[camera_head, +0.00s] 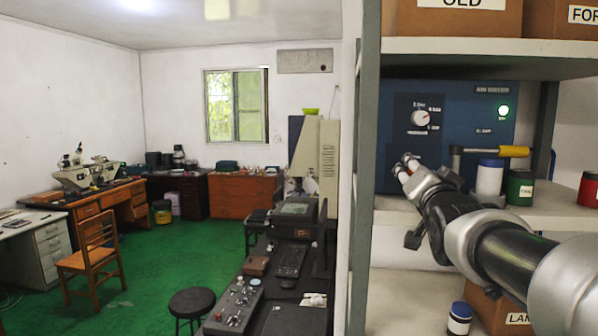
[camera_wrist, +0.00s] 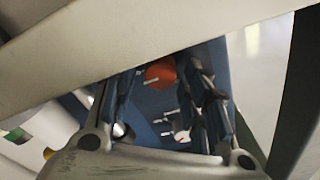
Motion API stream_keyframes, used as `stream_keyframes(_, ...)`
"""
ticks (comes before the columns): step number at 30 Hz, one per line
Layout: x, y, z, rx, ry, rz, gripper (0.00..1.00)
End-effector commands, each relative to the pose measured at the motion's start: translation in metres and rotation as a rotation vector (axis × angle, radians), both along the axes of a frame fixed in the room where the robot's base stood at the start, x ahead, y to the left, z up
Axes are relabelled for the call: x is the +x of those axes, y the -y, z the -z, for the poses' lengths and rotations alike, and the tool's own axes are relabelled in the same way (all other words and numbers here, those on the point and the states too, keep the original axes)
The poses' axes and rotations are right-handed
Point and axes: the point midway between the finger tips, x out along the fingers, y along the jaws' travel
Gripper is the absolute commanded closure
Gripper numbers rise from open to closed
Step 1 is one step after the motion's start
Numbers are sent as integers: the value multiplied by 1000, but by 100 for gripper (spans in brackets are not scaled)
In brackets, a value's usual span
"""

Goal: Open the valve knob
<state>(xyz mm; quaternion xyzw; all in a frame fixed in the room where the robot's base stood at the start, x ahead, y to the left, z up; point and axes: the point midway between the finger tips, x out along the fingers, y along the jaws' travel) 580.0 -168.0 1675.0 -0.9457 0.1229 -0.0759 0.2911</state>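The blue box (camera_head: 468,107) on the shelf has a dark panel with a white round knob (camera_head: 420,118) and small printed marks around it. A bar with a yellow handle (camera_head: 513,151) extends in front of the box's lower part; I cannot tell which one is the valve knob. My gripper (camera_head: 405,165) is below and slightly left of the white knob, apart from it in the picture. In the wrist view, its two fingers (camera_wrist: 165,105) are spread with nothing held. Between them show a blue surface (camera_wrist: 150,103) with white marks and an orange-red round part (camera_wrist: 160,74).
A grey shelf post (camera_head: 365,180) stands left of my gripper. An upper shelf (camera_head: 480,46) with boxes is above. A white-and-blue can (camera_head: 489,177), a green can (camera_head: 519,188) and a red can (camera_head: 590,190) stand on the lower shelf near my arm.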

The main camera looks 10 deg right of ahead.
Motion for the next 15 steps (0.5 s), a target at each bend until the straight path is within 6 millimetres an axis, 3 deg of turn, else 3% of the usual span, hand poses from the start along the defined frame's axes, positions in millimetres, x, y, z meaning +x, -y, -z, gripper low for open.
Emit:
stream_keyframes(11, -1, 0, 0, -1, 0, 0, 51)
stream_keyframes(15, -13, -4, 0, -1, 1, 1, 51)
